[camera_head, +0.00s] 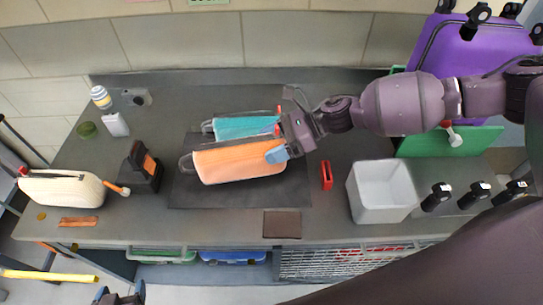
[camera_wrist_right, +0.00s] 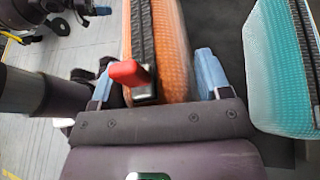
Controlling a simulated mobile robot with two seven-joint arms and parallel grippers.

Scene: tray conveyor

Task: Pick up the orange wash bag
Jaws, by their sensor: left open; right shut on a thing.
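The orange wash bag (camera_head: 235,163) lies on a dark mat (camera_head: 190,197) in the head view, with a grey loop at its left end. My right gripper (camera_head: 278,153) is shut on the bag's right end. In the right wrist view the orange bag (camera_wrist_right: 175,50), with a black zip and a red tab, is between the blue fingers of the right gripper (camera_wrist_right: 158,82). Whether the bag touches the mat cannot be told. My left gripper (camera_head: 120,296) shows only partly at the bottom edge, empty and away from the bag.
A teal wash bag (camera_head: 240,126) lies just behind the orange one and shows close by in the right wrist view (camera_wrist_right: 285,70). A white bin (camera_head: 382,190), a red item (camera_head: 326,175) and a brown square (camera_head: 282,225) are to the right. A cream bag (camera_head: 62,188) is at left.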

